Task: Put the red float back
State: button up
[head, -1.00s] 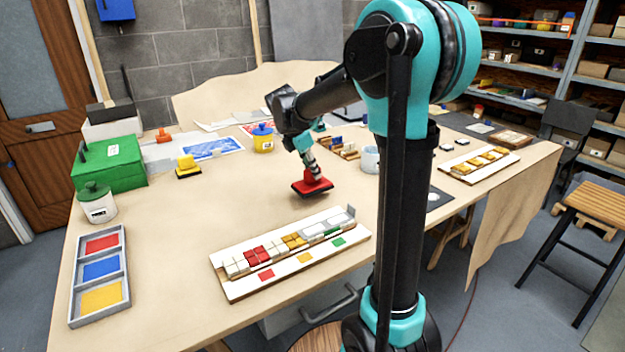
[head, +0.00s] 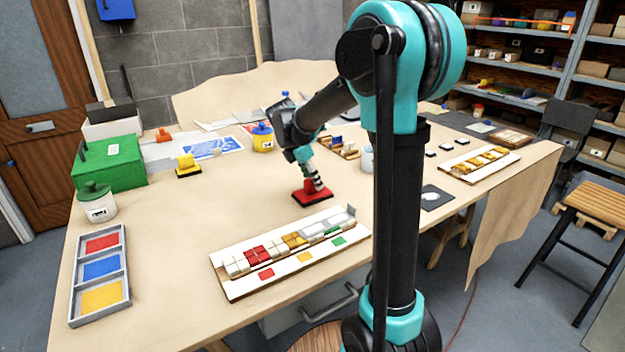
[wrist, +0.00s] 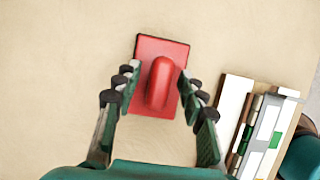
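The red float (head: 311,196), a flat red block with a rounded red handle and a dark underside, lies on the bare tabletop behind the mosaic panel. The wrist view shows the red float (wrist: 143,98) from above. My gripper (wrist: 160,74) is over it, with one finger on each side of the handle and a visible gap on both sides. The fingers look open and not pressed on the handle. In the head view my gripper (head: 317,183) comes down onto the float from above and hides part of its handle.
A mosaic panel (head: 235,288) with coloured tiles lies in front of the float. A grey tray with three colours (head: 128,290) is at left. The table left of the float is clear.

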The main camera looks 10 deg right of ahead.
jog(key=shift+r, duration=0.1)
jog(key=v, duration=1.2)
